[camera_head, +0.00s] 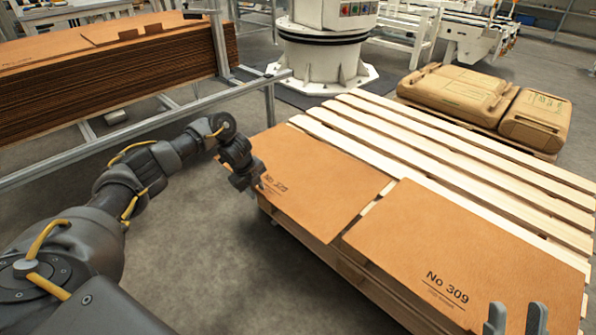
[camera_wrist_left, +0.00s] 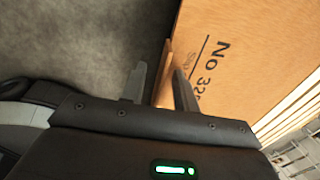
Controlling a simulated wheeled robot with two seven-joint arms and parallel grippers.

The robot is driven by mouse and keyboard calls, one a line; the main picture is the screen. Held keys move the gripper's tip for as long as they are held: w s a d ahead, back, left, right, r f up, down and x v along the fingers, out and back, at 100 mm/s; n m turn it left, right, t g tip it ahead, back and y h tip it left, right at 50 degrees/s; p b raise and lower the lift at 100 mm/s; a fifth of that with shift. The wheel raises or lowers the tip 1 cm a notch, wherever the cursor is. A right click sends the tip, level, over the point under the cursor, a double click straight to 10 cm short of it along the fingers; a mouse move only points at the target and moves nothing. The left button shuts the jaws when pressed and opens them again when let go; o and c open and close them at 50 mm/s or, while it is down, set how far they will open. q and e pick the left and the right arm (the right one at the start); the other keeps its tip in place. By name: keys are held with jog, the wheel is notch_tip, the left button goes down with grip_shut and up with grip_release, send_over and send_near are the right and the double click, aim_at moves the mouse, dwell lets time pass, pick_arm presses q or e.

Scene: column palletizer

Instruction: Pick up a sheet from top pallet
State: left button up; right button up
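Two brown cardboard sheets lie side by side on the top wooden pallet. The left sheet (camera_head: 325,180) shows "No 32..." in the left wrist view (camera_wrist_left: 255,45); the right sheet (camera_head: 455,245) reads "No 309". The pallet's slats (camera_head: 460,155) are bare behind them. My left gripper (camera_head: 250,185) is at the left sheet's near left corner. In the left wrist view its fingers (camera_wrist_left: 160,88) are apart, one over the sheet and one beyond its edge. I cannot tell whether they touch it. My right gripper (camera_head: 517,318) shows two separated fingertips at the right sheet's near right part.
A tall stack of cardboard (camera_head: 110,80) stands on a metal frame (camera_head: 150,120) at the left. A white robot base (camera_head: 325,60) is behind. Wrapped brown bags (camera_head: 455,90) lie at the back right. Grey floor (camera_head: 215,250) is clear between the frame and pallet.

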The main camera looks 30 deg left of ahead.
pick_arm(q)
grip_shut()
jog(key=shift+r, duration=0.1)
dwell(0.3)
